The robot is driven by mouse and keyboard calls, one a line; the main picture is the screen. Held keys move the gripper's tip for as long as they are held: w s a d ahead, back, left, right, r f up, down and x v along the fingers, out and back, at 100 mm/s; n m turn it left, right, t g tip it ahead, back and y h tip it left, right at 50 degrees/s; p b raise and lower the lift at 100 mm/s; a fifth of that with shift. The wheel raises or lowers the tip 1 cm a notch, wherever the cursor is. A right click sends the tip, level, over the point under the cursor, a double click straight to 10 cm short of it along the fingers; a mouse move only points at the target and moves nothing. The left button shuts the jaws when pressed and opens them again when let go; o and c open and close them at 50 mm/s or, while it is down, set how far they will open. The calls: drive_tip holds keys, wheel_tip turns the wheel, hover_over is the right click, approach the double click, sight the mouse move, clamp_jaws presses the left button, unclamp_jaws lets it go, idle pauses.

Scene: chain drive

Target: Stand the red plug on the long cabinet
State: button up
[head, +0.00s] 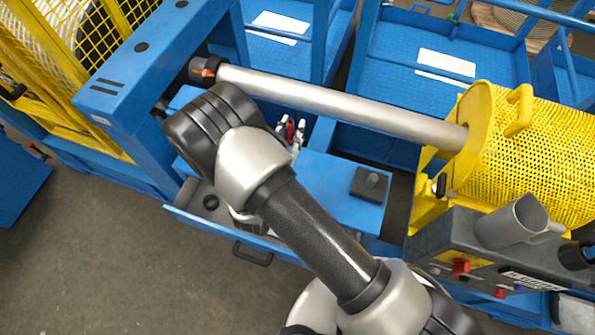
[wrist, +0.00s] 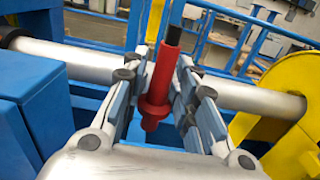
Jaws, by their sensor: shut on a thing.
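The red plug (wrist: 158,88) is a red stepped cylinder with a collar near its lower end and a black tip. It stands between the fingers of my gripper (wrist: 165,72) in the wrist view, slightly tilted. In the head view the plug (head: 290,131) shows small between the fingertips of my gripper (head: 292,128), just beyond my arm. My gripper is shut on it. A long blue cabinet (head: 325,185) with a flat top lies below and to the right of the gripper. My arm hides part of its top and front. I cannot tell the plug's height above it.
A thick silver shaft (head: 340,105) runs behind the gripper to a yellow mesh drum (head: 545,150). An open drawer (head: 200,215) juts from the front.

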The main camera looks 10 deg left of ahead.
wheel_tip(320, 180, down, 18)
drive_tip(key=b, duration=0.6)
drive_tip(key=shift+w+f, duration=0.1)
drive_tip(key=shift+f, duration=0.1)
drive_tip(key=shift+f, duration=0.2)
drive_tip(key=o, duration=1.2)
drive_tip(key=shift+c, duration=0.2)
drive_tip(key=shift+r, duration=0.15)
